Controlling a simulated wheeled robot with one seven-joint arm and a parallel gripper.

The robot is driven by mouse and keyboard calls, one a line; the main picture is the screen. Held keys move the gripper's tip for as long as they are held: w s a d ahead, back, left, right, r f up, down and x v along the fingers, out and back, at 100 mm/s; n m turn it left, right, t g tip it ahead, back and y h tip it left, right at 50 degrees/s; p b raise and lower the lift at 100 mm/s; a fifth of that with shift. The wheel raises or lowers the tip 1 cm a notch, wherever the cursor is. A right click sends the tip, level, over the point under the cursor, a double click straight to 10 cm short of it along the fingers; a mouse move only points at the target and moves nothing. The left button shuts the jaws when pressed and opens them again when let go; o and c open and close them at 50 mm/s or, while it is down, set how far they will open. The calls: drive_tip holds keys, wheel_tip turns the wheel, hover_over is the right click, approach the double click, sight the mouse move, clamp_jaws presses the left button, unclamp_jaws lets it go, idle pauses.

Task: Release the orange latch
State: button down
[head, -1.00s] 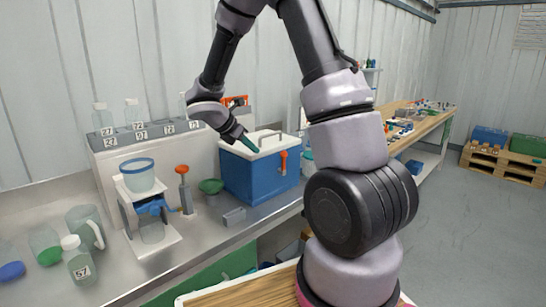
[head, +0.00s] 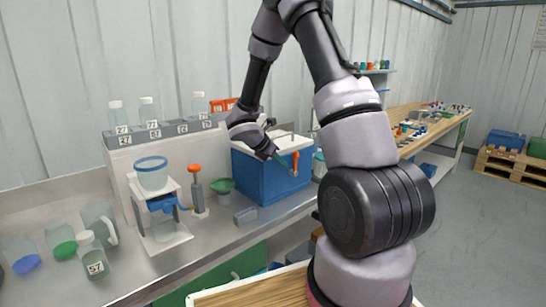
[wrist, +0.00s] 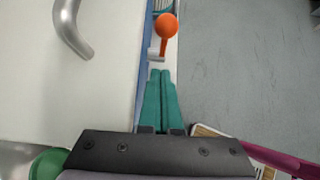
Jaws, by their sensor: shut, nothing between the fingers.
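The orange latch (head: 295,160) is on the front face of the blue cooler box (head: 262,182), near its right end. In the wrist view the latch (wrist: 166,25) shows as a round orange knob beside a small grey bracket, just ahead of my fingertips. My gripper (head: 284,162) is shut and empty, its teal fingers pointing at the latch from the left. In the wrist view my gripper (wrist: 161,75) has its fingers together at the box's front edge, a short gap below the knob. The white lid (wrist: 95,90) is closed, with a grey handle (wrist: 70,28).
A filter stand with a beaker (head: 152,175), an orange-topped pump (head: 196,185) and a green funnel (head: 222,187) stand left of the box. A small grey block (head: 245,215) lies in front. Numbered bottles stand on the rack behind. Open floor lies right.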

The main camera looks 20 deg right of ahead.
sight(295, 164)
drive_tip(key=shift+w+d+r, duration=0.1)
drive_tip(key=shift+w+d, duration=0.2)
drive_tip(key=shift+d, duration=0.45)
drive_tip(key=shift+w+d+r, duration=0.1)
drive_tip(key=shift+w+d, duration=0.2)
drive_tip(key=shift+d, duration=0.45)
